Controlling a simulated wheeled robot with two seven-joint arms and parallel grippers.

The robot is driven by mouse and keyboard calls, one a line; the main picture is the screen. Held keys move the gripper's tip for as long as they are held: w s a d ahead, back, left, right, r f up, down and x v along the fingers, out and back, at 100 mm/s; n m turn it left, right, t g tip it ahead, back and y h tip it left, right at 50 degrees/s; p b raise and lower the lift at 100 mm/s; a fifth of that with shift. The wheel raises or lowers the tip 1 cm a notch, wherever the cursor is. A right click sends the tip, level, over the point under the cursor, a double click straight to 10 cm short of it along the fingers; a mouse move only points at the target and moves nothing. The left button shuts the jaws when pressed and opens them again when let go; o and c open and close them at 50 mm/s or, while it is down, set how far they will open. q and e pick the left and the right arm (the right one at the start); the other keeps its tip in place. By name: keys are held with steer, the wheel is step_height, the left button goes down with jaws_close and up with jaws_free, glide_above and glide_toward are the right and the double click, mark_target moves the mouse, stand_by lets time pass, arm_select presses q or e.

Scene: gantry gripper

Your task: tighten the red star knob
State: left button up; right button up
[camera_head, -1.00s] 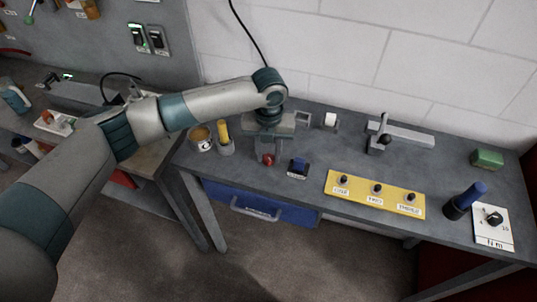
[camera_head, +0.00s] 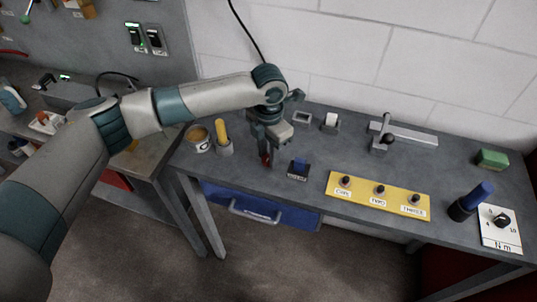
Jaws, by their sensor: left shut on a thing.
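The red star knob (camera_head: 265,160) is near the front edge of the grey workbench, left of its middle. My left gripper (camera_head: 266,151) comes down over it from above and is shut on it. The gripper hides most of the knob; only a narrow bit of red shows between and below the fingers. My right gripper is not in view.
On the grey bench (camera_head: 340,150), a mug (camera_head: 199,139) and a holder with a yellow handle (camera_head: 223,138) stand left of the gripper. A small blue-topped block (camera_head: 299,169) is close on its right. A yellow panel with knobs (camera_head: 378,195) lies further right.

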mark_target(268, 158)
arm_select(q)
steer(key=shift+w+r, duration=0.1)
stand_by(0.4)
steer(key=o, duration=1)
steer(key=shift+o, duration=0.2)
steer(key=shift+r+b, duration=0.3)
steer(key=shift+r, duration=0.2)
step_height(268, 158, up, 16)
steer(key=b, duration=0.4)
steer(key=shift+r, duration=0.15)
